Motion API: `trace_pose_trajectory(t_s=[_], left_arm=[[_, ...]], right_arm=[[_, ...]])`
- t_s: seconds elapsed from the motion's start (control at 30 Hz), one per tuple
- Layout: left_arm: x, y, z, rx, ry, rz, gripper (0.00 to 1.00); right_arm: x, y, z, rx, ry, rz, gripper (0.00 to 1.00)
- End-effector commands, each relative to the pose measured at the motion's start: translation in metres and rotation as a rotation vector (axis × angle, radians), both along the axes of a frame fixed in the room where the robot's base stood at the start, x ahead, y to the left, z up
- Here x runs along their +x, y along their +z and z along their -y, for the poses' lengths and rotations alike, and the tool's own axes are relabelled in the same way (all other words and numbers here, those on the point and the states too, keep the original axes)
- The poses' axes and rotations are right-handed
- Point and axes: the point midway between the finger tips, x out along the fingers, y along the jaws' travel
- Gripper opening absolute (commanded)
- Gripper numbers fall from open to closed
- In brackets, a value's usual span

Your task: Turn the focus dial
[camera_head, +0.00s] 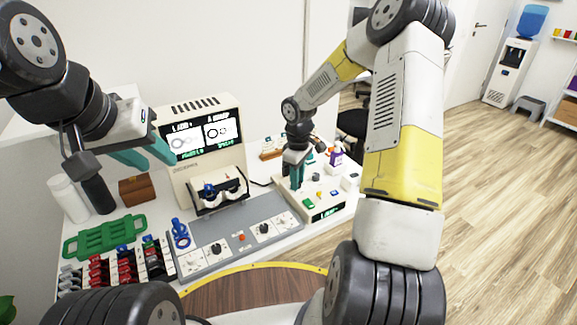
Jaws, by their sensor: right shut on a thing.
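A white console (330,206) with a small lit display, coloured buttons and small knobs stands at the table's right. My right gripper (296,182) reaches down onto its left part. Its teal fingers are shut on what seems to be the focus dial, which they mostly hide. My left gripper (150,158) is open and empty, raised in front of the wall, left of the white eye-test machine (181,178). That machine has a lit screen (203,133) with two ring pictures and a dark viewer below.
Bottles stand behind the console.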

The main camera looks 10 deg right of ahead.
Motion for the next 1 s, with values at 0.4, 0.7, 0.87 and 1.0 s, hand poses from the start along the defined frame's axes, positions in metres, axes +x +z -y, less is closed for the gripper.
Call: trace_pose_trajectory(t_s=[0.4,0.7,0.87,1.0], left_arm=[[0.0000,0.0000,0.0000,0.000,0.000,0.000,0.36],[0.0000,0.0000,0.0000,0.000,0.000,0.000,0.36],[0.0000,0.0000,0.0000,0.000,0.000,0.000,0.36],[0.0000,0.0000,0.0000,0.000,0.000,0.000,0.36]], right_arm=[[0.0003,0.0006,-0.0001,-0.003,-0.305,0.002,0.00],[0.0003,0.0007,-0.0004,-0.001,-0.534,0.001,0.00],[0.0003,0.0006,-0.0001,0.000,-0.621,0.002,0.00],[0.0002,0.0005,-0.0004,0.000,-0.673,0.002,0.00]])
